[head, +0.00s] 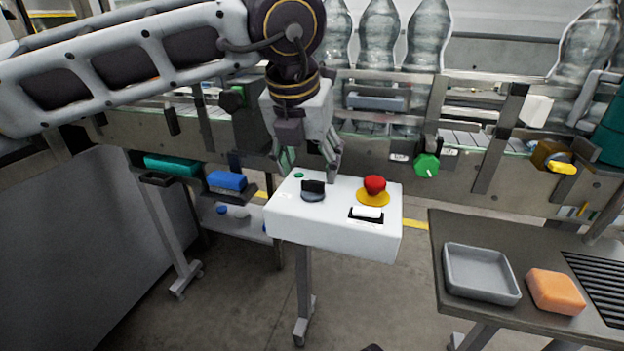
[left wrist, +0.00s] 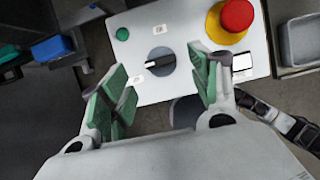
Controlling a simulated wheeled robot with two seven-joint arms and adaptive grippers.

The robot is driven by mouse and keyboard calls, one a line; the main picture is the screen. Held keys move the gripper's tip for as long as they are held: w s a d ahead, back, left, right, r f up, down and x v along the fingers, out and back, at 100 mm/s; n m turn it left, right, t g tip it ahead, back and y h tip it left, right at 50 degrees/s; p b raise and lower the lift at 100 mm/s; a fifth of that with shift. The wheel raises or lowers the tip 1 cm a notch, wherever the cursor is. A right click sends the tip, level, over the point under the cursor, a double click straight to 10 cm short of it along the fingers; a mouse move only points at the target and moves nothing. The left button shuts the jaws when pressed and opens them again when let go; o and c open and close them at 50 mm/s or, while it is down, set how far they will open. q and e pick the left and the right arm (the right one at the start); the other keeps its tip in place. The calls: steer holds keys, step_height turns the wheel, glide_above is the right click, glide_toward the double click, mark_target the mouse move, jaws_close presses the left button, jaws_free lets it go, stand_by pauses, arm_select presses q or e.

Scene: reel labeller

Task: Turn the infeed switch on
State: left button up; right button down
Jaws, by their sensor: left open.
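The white control box (head: 335,236) stands on a post in the middle of the head view. A black rotary switch (head: 313,190) sits on its top at the left, and it also shows in the left wrist view (left wrist: 161,61). I cannot read its labels, so I cannot tell whether it is the infeed switch. A red mushroom button on a yellow disc (head: 374,187), a white rocker (head: 366,212) and a small green button (head: 299,175) share the panel. My left gripper (head: 305,175) is open and empty above the panel, its green-padded fingers (left wrist: 160,95) apart near the rotary switch.
A conveyor with clear bottles (head: 380,35) runs behind the box. A side table (head: 480,238) at the right holds a grey tray (head: 481,247) and an orange block (head: 555,291). A low shelf with blue and teal items (head: 227,181) is at the left.

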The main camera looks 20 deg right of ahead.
mark_target(313, 181)
arm_select(q)
steer(key=shift+x, duration=2.45)
steer(key=shift+c, duration=0.3)
steer(key=c, duration=1)
